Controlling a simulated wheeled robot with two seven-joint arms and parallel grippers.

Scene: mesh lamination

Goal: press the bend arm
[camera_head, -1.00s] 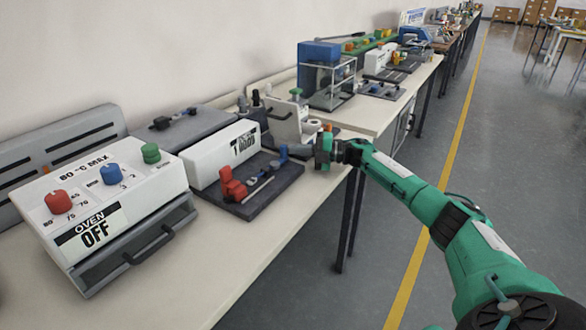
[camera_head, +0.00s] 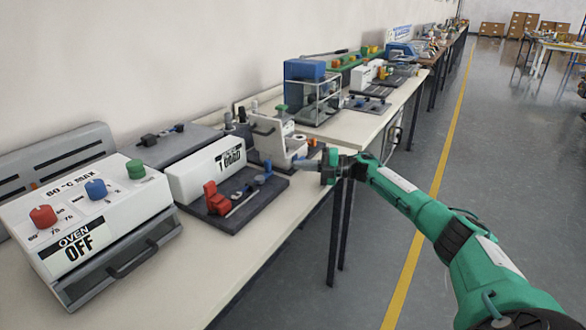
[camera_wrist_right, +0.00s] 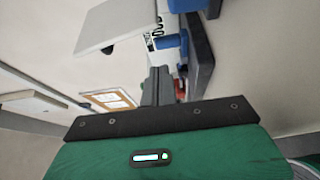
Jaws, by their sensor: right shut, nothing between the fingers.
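The bending fixture is a dark base plate (camera_head: 238,216) in front of a white box with a printed label (camera_head: 207,175). It carries a red block (camera_head: 216,199) at its left end and a blue upright part (camera_head: 267,168) at its right end; I cannot tell for sure which part is the bend arm. My right gripper (camera_head: 303,163) is shut and empty, to the right of the blue part with a small gap. In the right wrist view its dark fingers (camera_wrist_right: 158,85) point towards a blue part (camera_wrist_right: 173,41). My left gripper is not in view.
An oven box marked OFF (camera_head: 90,225) with red, blue and green knobs stands at the left. A white device (camera_head: 272,138) stands behind the gripper, and a blue-topped frame (camera_head: 305,70) farther back. The table's front edge is below the gripper; the floor at right is clear.

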